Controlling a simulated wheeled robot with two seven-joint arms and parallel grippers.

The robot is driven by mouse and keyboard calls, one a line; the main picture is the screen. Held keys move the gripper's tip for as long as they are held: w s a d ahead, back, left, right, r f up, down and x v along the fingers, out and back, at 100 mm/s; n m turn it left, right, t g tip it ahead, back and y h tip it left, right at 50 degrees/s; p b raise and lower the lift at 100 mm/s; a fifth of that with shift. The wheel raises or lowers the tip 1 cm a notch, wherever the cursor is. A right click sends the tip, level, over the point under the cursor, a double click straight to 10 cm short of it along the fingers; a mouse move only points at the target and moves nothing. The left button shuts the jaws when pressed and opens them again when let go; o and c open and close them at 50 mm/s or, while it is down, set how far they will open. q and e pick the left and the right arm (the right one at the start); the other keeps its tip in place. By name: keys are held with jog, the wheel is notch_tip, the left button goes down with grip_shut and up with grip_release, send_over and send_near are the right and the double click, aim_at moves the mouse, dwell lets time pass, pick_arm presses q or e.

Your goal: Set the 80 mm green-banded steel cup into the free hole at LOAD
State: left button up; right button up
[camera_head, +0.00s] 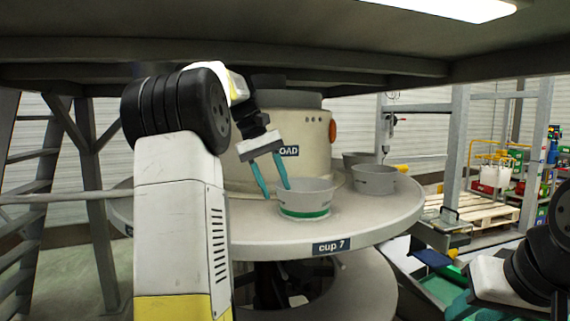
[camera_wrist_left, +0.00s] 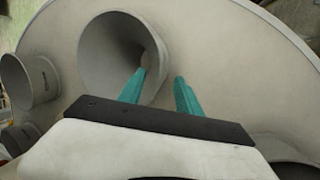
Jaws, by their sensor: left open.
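The green-banded steel cup (camera_head: 306,199) stands upright at the front of the round table (camera_head: 375,222), by the "cup 7" label. Its green band shows just above the table top; whether its lower part is in a hole is hidden. My left gripper (camera_head: 277,192) is open at the cup's left edge. In the left wrist view, the cup (camera_wrist_left: 102,58) shows its wide mouth. One teal finger of my left gripper (camera_wrist_left: 160,77) overlaps the mouth and the other is outside, with the wall between them. The LOAD sign (camera_head: 290,151) is on the central drum behind.
Another grey cup (camera_head: 374,179) stands right of the banded one, with one more (camera_head: 355,159) behind it. The drum (camera_head: 310,125) rises behind the cups. A dark overhead beam (camera_head: 400,62) crosses above. Part of my right arm shows at lower right.

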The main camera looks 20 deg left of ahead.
pick_arm(q)
jog(key=v, duration=0.9)
jog(key=shift+f, duration=0.1)
